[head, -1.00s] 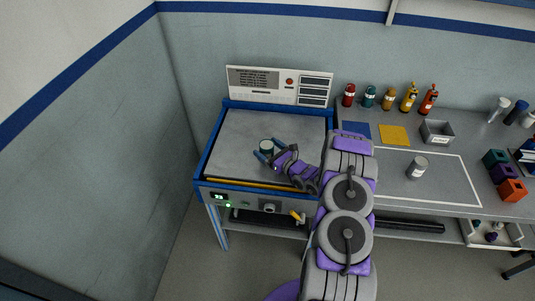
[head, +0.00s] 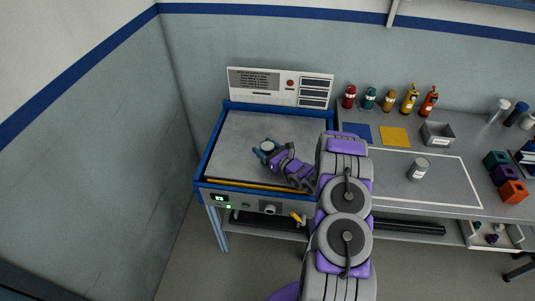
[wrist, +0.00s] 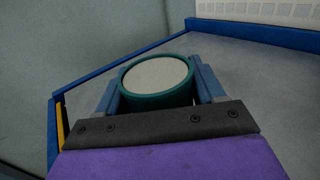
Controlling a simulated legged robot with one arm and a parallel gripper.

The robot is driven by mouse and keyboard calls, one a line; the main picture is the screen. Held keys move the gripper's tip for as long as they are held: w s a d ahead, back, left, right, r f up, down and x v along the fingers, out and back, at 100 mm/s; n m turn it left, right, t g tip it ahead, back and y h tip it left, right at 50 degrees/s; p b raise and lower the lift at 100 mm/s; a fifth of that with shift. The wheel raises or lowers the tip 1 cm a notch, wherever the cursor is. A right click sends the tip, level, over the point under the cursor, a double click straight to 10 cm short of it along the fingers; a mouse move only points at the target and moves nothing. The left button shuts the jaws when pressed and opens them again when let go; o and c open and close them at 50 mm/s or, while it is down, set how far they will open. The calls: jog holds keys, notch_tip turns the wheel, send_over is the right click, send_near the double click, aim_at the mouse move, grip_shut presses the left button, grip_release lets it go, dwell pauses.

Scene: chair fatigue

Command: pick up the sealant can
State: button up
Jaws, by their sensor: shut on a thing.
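A short round can with a teal rim and a pale flat top (head: 268,146) is at the middle of the grey bench plate on the left. My gripper (head: 267,148) is shut on it, with the blue fingers on either side. In the wrist view, the can (wrist: 156,76) sits between the two fingers (wrist: 158,88), its top facing up. Its label is not visible, so I cannot tell from the print that it is the sealant can. I cannot tell whether it touches the plate.
The plate has a blue raised frame (head: 212,144) and a control panel (head: 280,86) behind. On the right bench stand a grey-white can (head: 418,169), several coloured bottles (head: 389,99), a grey open box (head: 436,133) and coloured blocks (head: 503,173). The plate around the gripper is clear.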

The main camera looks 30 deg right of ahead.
jog(key=c, duration=0.4)
jog(key=shift+o, duration=0.2)
jog(key=shift+r, duration=0.2)
